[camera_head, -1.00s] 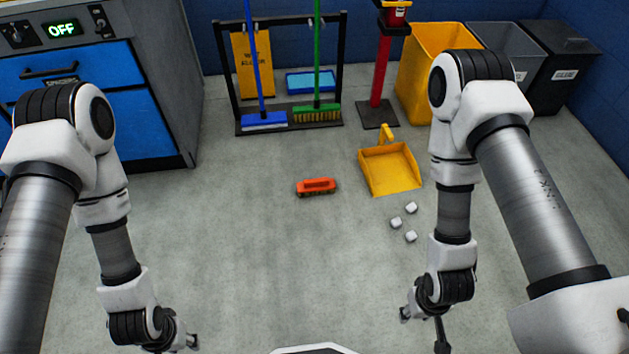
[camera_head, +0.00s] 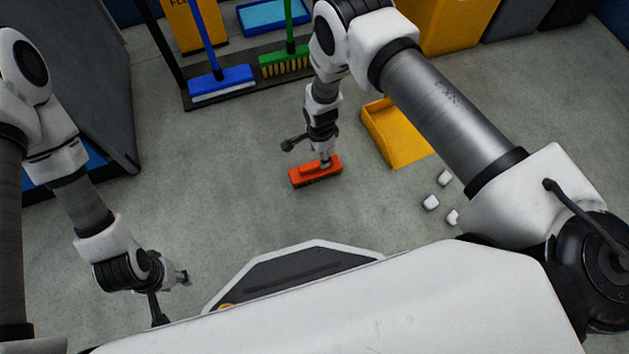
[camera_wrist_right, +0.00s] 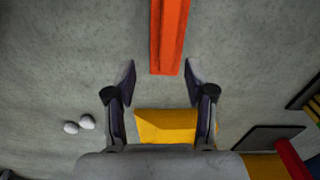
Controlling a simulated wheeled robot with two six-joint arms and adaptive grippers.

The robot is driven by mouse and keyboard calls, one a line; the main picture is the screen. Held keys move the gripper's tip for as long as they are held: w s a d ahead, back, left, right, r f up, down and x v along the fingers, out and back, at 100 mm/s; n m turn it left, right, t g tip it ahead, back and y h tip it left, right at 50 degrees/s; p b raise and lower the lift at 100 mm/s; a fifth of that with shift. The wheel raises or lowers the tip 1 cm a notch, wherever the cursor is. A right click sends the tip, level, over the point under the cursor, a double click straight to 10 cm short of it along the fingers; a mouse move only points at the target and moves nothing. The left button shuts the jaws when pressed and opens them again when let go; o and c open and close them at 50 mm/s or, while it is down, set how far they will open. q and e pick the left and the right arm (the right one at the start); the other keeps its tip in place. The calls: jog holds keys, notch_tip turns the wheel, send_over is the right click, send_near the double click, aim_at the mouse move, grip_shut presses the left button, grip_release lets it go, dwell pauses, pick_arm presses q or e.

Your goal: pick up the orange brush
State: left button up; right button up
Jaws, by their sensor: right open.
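The orange brush (camera_head: 304,178) lies on the grey floor in the middle of the head view. In the right wrist view the brush (camera_wrist_right: 170,35) runs out of the top edge. My right gripper (camera_head: 307,154) is over the brush in the head view, with one finger overlapping it. In the wrist view my right gripper (camera_wrist_right: 158,76) is open and empty, and the brush's near end lies between the fingertip lines. I cannot tell the height gap. My left gripper (camera_head: 171,297) is open and empty at the lower left, away from the brush.
A yellow dustpan (camera_head: 390,137) lies right of the brush, with several white lumps (camera_head: 431,202) in front of it. A rack base (camera_head: 235,98) with a blue mop (camera_head: 222,80) and a green broom (camera_head: 287,63) stands behind. The floor left of the brush is clear.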

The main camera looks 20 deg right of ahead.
aim_at(316, 164)
jog(key=shift+w+a+f+m+b, duration=0.15)
jog(key=shift+w+a+f+m, duration=0.1)
jog(key=shift+f, duration=0.15)
jog(key=shift+w+a+f+m+b, duration=0.15)
jog(key=shift+w+f, duration=0.1)
jog(key=shift+f, duration=0.2)
jog(key=shift+w+a+f+m+b, duration=0.15)
jog(key=shift+w+f+m, duration=0.1)
jog(key=shift+f, duration=0.15)
jog(key=f+b, duration=0.1)
jog(key=f, duration=0.2)
jog(key=f+b, duration=0.2)
jog(key=f, duration=0.1)
jog(key=shift+s+d, duration=0.1)
jog(key=shift+s, duration=0.1)
pick_arm(q)
notch_tip(316, 164, down, 5)
jog(key=shift+f, duration=0.15)
pick_arm(e)
jog(key=shift+r, duration=0.1)
grip_shut()
